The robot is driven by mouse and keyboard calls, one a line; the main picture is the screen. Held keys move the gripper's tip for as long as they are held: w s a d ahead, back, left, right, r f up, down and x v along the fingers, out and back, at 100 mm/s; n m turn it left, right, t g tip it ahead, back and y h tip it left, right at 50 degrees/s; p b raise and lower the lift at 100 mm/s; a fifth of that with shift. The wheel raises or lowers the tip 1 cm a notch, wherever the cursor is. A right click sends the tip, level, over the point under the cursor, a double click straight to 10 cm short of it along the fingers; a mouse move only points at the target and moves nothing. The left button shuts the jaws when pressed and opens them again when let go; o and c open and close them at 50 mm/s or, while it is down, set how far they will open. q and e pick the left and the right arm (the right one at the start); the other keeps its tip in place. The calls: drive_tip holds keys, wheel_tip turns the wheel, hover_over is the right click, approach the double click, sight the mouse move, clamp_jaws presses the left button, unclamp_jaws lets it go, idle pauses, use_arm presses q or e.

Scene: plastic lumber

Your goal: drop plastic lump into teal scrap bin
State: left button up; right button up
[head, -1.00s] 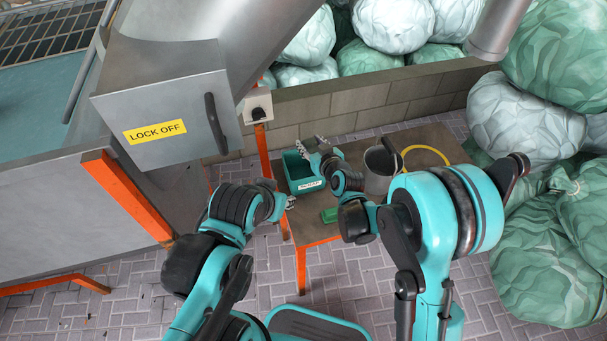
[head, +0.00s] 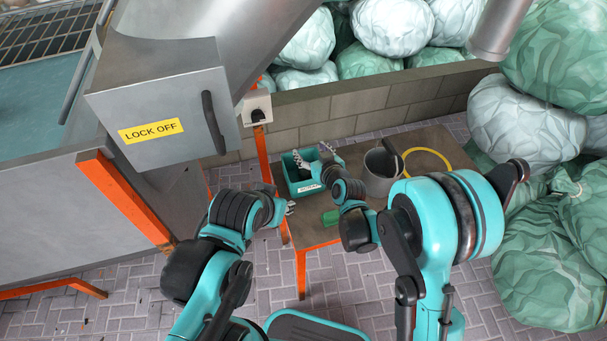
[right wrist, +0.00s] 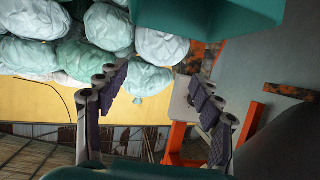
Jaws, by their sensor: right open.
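The teal scrap bin (head: 304,188) stands on the table, with a white label on its front; its inside looks dark. My right gripper (head: 314,157) is open, at the bin's far right side and over its rim. In the right wrist view my right gripper (right wrist: 158,92) has its fingers spread with nothing between them, and a teal wall, likely the bin (right wrist: 208,14), fills the top. My left gripper (head: 289,208) is at the table's left edge, small and partly hidden by its wrist. I cannot make out a plastic lump for certain.
A grey bucket (head: 378,184) stands on the table (head: 432,142) right of my right arm, beside a yellow ring (head: 446,157). A green object (head: 330,217) lies near the front edge. A grey machine with a LOCK OFF panel (head: 160,95) is at the left; large wrapped bags (head: 530,118) crowd the right.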

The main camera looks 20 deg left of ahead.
drive_tip(key=v, duration=1.1)
drive_tip(key=shift+s, duration=0.15)
drive_tip(key=shift+d, duration=0.1)
drive_tip(key=s+d+r+m+g+h, duration=0.1)
drive_tip(key=s+d+r+m+h, duration=0.15)
drive_tip(key=d, duration=0.55)
drive_tip(key=s+d+r+m+h, duration=0.1)
drive_tip(key=s+d+r+h, duration=0.15)
drive_tip(key=d, duration=0.45)
drive_tip(key=s+d+m+g+h, duration=0.2)
drive_tip(key=s+d+m+h, duration=0.1)
drive_tip(key=s+d, duration=0.9)
drive_tip(key=shift+d+f+m, duration=0.2)
drive_tip(key=shift+d+m, duration=0.45)
